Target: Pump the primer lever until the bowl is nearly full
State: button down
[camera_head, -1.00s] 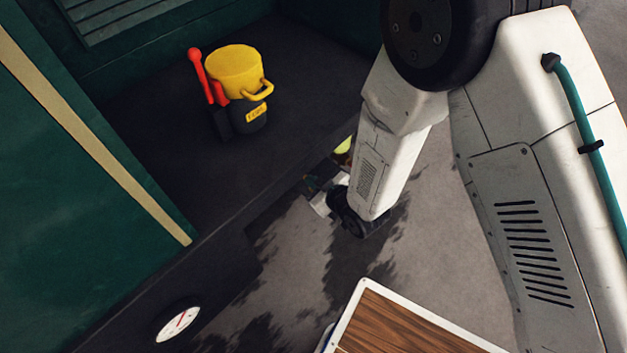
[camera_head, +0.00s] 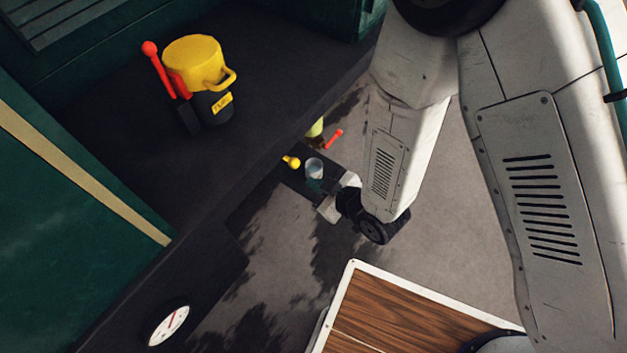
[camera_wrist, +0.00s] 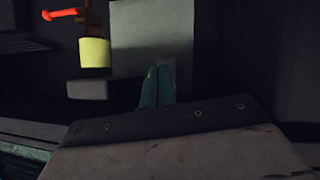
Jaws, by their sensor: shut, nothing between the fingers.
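A small red lever (camera_head: 334,138) with a knobbed end sticks out near a yellow-green cylinder (camera_head: 315,128) low beside the dark ledge, in the head view. A small clear bowl (camera_head: 314,168) stands nearer, just ahead of my gripper (camera_head: 315,187). In the wrist view, the red lever (camera_wrist: 62,14) points left from an orange fitting above the yellow-green cylinder (camera_wrist: 94,53). My teal fingers (camera_wrist: 160,82) are shut and empty, to the right of and below the lever, apart from it. The level inside the bowl cannot be made out.
A yellow can (camera_head: 195,62) with a dark labelled base and a larger red handle (camera_head: 157,65) stands on the dark ledge (camera_head: 270,95). A yellow knob (camera_head: 292,162) sits beside the bowl. A white-dialled gauge (camera_head: 169,325) is lower left. A wood-topped surface (camera_head: 395,320) is in front.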

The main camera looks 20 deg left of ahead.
dwell(0.4)
jog(key=y, duration=0.1)
send_near(280, 154)
jog(key=r, duration=0.2)
jog(key=r+h, duration=0.2)
jog(key=s+d+r+h, duration=0.1)
jog(key=h, duration=0.1)
jog(key=shift+r+g, duration=0.35)
jog(key=shift+g, duration=0.05)
jog(key=x, duration=1)
